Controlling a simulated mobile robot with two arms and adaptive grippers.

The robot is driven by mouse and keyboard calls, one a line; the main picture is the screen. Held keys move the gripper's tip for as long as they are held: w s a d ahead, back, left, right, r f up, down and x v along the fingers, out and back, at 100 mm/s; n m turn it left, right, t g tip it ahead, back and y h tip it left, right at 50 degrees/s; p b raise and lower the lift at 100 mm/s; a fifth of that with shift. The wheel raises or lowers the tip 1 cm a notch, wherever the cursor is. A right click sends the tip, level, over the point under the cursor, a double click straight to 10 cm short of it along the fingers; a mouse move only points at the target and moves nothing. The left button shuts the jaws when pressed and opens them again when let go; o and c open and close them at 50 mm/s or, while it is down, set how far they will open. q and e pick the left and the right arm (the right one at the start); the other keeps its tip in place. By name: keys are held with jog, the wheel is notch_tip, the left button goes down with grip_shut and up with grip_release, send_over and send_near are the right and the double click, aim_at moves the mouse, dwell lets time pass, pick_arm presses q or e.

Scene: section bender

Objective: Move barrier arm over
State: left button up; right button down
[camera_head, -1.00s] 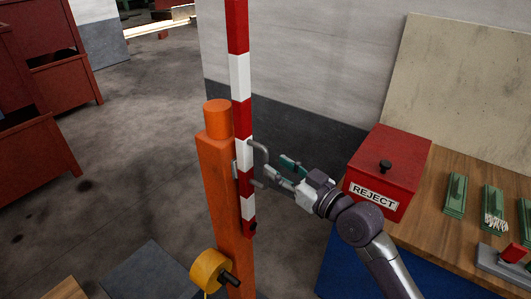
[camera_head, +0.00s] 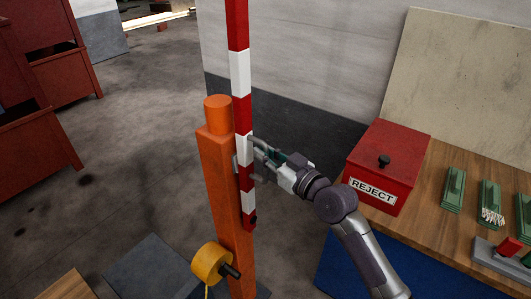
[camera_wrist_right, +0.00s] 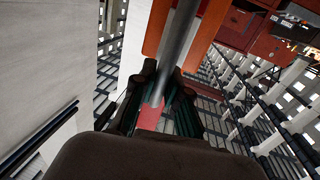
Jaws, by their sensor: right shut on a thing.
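The barrier arm (camera_head: 240,75) is a red and white striped bar standing upright against the orange post (camera_head: 222,190). A grey handle sticks out from the bar's right side. My right gripper (camera_head: 256,158) is shut on this handle, close beside the bar. In the right wrist view, the grey handle bar (camera_wrist_right: 178,48) runs down between the dark fingers of my right gripper (camera_wrist_right: 160,95), with a red part of the arm (camera_wrist_right: 151,114) behind it. The fingers hide part of the handle. My left gripper is not in view.
A red REJECT box (camera_head: 388,160) stands on the wooden bench (camera_head: 425,225) at right, with green holders (camera_head: 453,190) beside it. A yellow drum (camera_head: 210,264) with a black knob is low on the post. Red cabinets (camera_head: 65,75) stand at left. The floor between is clear.

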jog(key=shift+s, duration=0.1)
dwell(0.3)
jog(key=s+a+f+n+y+b, duration=0.1)
jog(key=s+a+f+n+b, duration=0.1)
jog(key=s+a+f+n, duration=0.35)
jog(key=s+a+f+n+y+b, duration=0.1)
jog(key=s+a+f+n, duration=0.15)
jog(key=s+a, duration=0.55)
jog(key=s+a+f+n+y+b, duration=0.1)
jog(key=s+a+f+n+b, duration=0.1)
jog(key=s+f+n+b, duration=0.3)
jog(key=s+a+f+n+g+y+b, duration=0.1)
jog(key=s+f+n+b, duration=0.4)
jog(key=f, duration=0.8)
jog(key=shift+s+a+f+n+b, duration=0.35)
jog(key=shift+a+b, duration=0.25)
jog(key=shift+b, duration=1.05)
jog(key=c, duration=1.2)
grip_release()
